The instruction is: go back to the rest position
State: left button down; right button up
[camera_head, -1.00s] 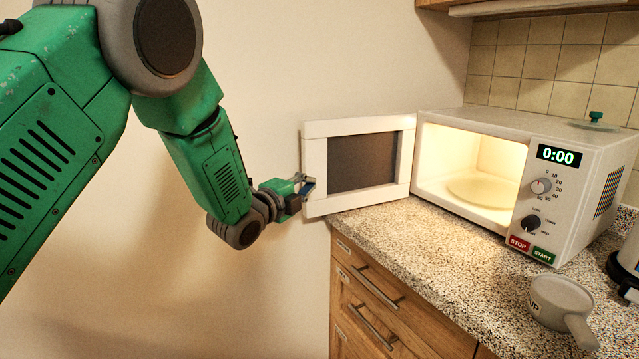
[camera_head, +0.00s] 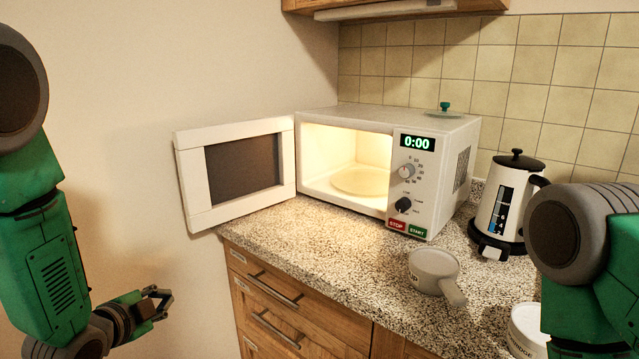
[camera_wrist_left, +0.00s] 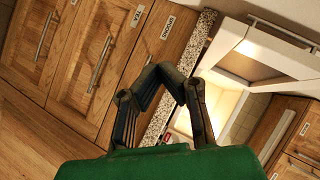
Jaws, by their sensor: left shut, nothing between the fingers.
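My left gripper (camera_head: 160,298) is shut and empty at the lower left of the head view. It hangs in free air in front of the wall, left of the drawers and apart from the open microwave door (camera_head: 198,180). In the left wrist view the fingers of my left gripper (camera_wrist_left: 172,78) point toward the drawer fronts and counter edge, with nothing between them. My right arm shows at the right edge of the head view; its gripper is out of the picture.
The microwave (camera_head: 455,150) stands open and lit on the speckled counter (camera_head: 300,225), its display reading 0:00. A kettle (camera_head: 508,195), a grey cup with a handle (camera_head: 432,268) and a white container (camera_head: 525,325) stand to the right. Wooden drawers (camera_head: 290,322) are below.

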pick_arm(q)
jog(key=s+d+f+n+g+y, duration=0.15)
jog(key=s+f+n+g, duration=0.5)
jog(key=s+f, duration=0.85)
jog(key=s+d+f+n+g, duration=0.1)
jog(key=s+f+n+g, duration=0.2)
jog(key=s, duration=0.7)
jog(key=s+d+f+n+g, duration=0.1)
jog(key=s+f+n+g, duration=0.2)
jog(key=s, duration=0.8)
jog(key=shift+f+n, duration=0.45)
jog(key=shift+f, duration=0.35)
